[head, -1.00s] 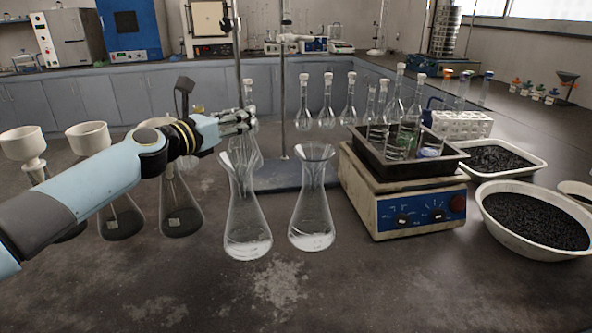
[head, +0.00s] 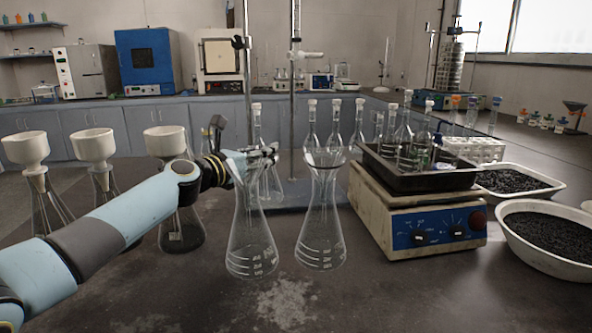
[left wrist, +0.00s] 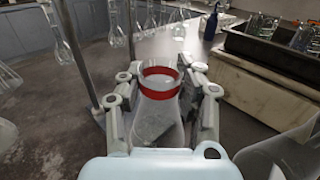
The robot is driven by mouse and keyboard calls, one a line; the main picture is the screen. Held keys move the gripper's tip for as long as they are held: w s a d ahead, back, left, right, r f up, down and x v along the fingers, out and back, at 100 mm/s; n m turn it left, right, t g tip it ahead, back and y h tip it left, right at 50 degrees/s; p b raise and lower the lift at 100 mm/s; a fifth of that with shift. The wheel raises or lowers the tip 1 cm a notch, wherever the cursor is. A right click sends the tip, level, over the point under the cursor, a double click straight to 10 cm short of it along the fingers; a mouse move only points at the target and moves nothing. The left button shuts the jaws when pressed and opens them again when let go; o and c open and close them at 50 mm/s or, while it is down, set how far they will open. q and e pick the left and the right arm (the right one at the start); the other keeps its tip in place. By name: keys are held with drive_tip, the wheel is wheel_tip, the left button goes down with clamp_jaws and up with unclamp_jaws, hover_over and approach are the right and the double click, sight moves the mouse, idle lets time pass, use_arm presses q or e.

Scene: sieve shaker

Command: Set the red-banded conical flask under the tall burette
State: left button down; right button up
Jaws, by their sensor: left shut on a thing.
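My left gripper (head: 272,151) is shut on the neck of the red-banded conical flask. The left wrist view shows its fingers (left wrist: 160,90) on both sides of that clear flask, just by the red band (left wrist: 160,72). In the head view the flask body (head: 271,185) is partly hidden behind a front clear flask, and its band does not show clearly. The tall burette (head: 297,16), with a white stopcock (head: 306,55), is on a stand behind the gripper. The grey stand base (head: 310,194) lies behind the front flasks. I cannot tell whether the held flask touches the bench or base.
Two clear conical flasks (head: 250,235) (head: 322,230) stand close in front. Filter flasks with white funnels (head: 165,141) stand left. A hotplate (head: 420,220) with a dark tray is right of the stand. Volumetric flasks (head: 335,125) stand behind.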

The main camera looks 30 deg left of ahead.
use_arm(q)
drive_tip(key=w+d+f+b, duration=0.1)
drive_tip(key=w+f+b, duration=0.1)
drive_tip(key=w, duration=0.4)
drive_tip(key=w+d+f+b, duration=0.1)
drive_tip(key=w+b, duration=0.4)
drive_tip(key=w, duration=0.1)
drive_tip(key=shift+w+f, duration=0.4)
use_arm(e)
wheel_tip(320, 180, down, 8)
drive_tip(key=s, duration=0.2)
drive_tip(key=shift+r, duration=0.15)
use_arm(q)
drive_tip(key=c, duration=1.4)
unclamp_jaws()
drive_tip(key=shift+f, duration=0.2)
drive_tip(key=o, duration=0.5)
drive_tip(key=shift+r, duration=0.1)
